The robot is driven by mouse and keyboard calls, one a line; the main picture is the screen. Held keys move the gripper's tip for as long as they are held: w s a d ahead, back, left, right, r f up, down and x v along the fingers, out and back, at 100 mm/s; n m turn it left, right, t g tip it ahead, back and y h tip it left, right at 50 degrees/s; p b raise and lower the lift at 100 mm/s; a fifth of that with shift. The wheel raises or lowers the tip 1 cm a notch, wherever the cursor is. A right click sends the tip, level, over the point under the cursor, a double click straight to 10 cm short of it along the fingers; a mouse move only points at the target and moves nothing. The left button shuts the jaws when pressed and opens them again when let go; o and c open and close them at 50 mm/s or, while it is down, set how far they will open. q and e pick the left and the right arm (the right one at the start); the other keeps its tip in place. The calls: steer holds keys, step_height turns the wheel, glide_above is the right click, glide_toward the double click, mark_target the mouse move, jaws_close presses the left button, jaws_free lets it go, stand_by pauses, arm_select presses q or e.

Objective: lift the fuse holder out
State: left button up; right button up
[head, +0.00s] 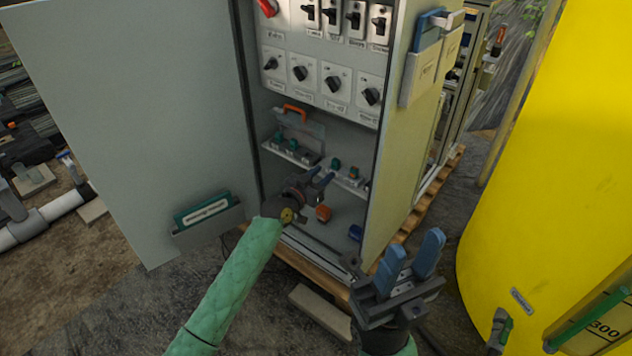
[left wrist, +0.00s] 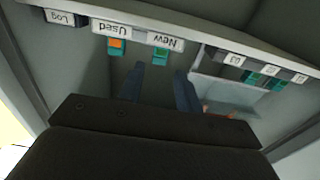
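A grey see-through panel with an orange handle (head: 295,113) stands tilted up at the back of the cabinet's lower bay; it looks like the fuse holder. Several teal fuses (head: 291,147) sit on the shelf before it. The panel (left wrist: 225,95) and numbered fuses (left wrist: 265,76) also show at the right of the left wrist view. My left gripper (head: 321,177) is open and empty, in front of the shelf and right of the panel. In the left wrist view its fingers (left wrist: 162,85) point toward the teal piece by the "New" label (left wrist: 162,54). My right gripper (head: 409,261) is open and empty, outside the cabinet.
The cabinet door (head: 130,110) stands open at left with a pocket (head: 208,225). Rotary knobs (head: 333,83) and switches are above the bay. An orange item (head: 323,213) and a blue item (head: 355,232) lie on its floor. A yellow tank (head: 560,150) stands at right.

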mark_target(334, 164)
arm_select(q)
steer(key=shift+b+x, duration=0.35)
steer(key=shift+x, duration=2.45)
jaws_close()
steer(key=shift+r+p, duration=1.05)
steer(key=shift+r, duration=0.2)
steer(key=p+v, duration=0.3)
steer(key=v, duration=0.4)
